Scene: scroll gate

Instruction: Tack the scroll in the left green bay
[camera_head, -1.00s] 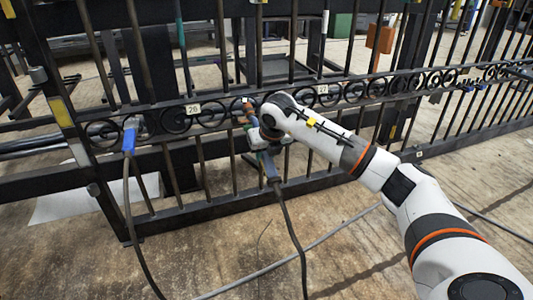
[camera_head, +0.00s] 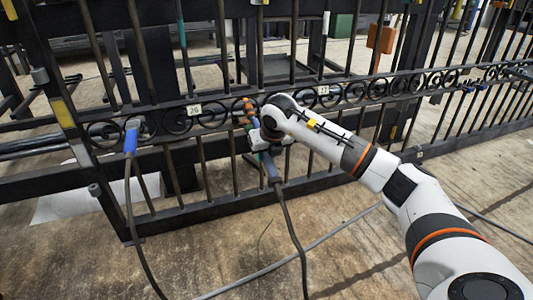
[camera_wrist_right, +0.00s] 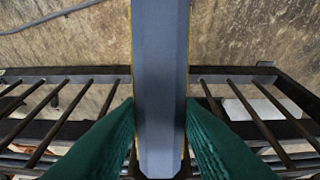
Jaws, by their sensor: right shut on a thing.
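My right gripper (camera_head: 262,140) is at the gate's scroll band, shut on a tool with a blue-grey handle (camera_wrist_right: 160,80) between its green finger pads. A dark cable hangs from the tool's lower end. The tool's upper end, with orange and green parts (camera_head: 249,112), is at the scroll band (camera_head: 215,113), just right of a small number tag (camera_head: 193,110). I cannot tell whether its tip touches a scroll. The scroll behind the tool and wrist is partly hidden. My left gripper is not in view.
A blue-handled piece (camera_head: 130,140) with a cable sits on the band at the left. A second tag (camera_head: 323,90) is farther right. Dark gate bars (camera_head: 235,165) surround my wrist. Cables lie on the open floor (camera_head: 230,250) in front.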

